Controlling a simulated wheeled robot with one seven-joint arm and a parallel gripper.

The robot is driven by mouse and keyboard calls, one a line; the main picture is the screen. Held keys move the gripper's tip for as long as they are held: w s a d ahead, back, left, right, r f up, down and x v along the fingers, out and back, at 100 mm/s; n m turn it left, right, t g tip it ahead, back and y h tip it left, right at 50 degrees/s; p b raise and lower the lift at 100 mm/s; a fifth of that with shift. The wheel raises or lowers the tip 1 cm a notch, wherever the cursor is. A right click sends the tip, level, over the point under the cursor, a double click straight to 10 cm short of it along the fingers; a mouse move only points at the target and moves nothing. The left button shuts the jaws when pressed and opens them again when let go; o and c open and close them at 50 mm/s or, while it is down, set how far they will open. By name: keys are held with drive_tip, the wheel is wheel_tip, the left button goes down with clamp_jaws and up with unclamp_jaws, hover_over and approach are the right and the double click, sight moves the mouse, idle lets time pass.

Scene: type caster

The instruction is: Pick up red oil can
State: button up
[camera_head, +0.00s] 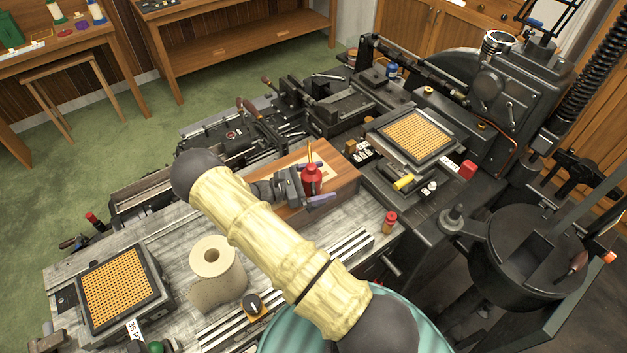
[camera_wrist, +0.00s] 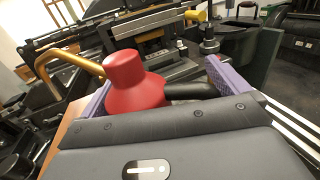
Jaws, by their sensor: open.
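The red oil can (camera_head: 312,179) stands upright on a wooden block (camera_head: 345,175), with its thin brass spout pointing up in the head view. In the wrist view the red oil can (camera_wrist: 135,85) sits between the two purple fingers, with its curved brass spout to the left and a dark handle to the right. My gripper (camera_head: 312,200) is open around the can. In the wrist view my gripper (camera_wrist: 160,90) has one finger on each side, and the right finger is clearly apart from the can. The can's lower part is hidden behind the gripper body.
A small red bottle (camera_head: 389,222) stands on the grey bench right of the block. A paper towel roll (camera_head: 216,267) and a type tray (camera_head: 118,289) are at the left. The dark caster machine (camera_head: 490,90) rises behind and right, with another type tray (camera_head: 417,137) on it.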

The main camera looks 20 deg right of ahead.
sight(319, 178)
drive_tip(key=shift+c, duration=0.4)
drive_tip(key=c, duration=0.6)
drive_tip(key=shift+r, duration=0.1)
drive_tip(key=shift+w+r+b, duration=0.15)
drive_tip(key=shift+r+b, duration=0.15)
drive_tip(key=shift+r, duration=0.15)
drive_tip(key=r+b, duration=0.1)
drive_tip(key=r, duration=0.3)
drive_tip(key=r+b, duration=0.1)
drive_tip(key=r, duration=0.3)
drive_tip(key=shift+s+r+b, duration=0.2)
drive_tip(key=shift+r+b, duration=0.2)
drive_tip(key=shift+r, duration=0.1)
drive_tip(key=shift+w, duration=0.1)
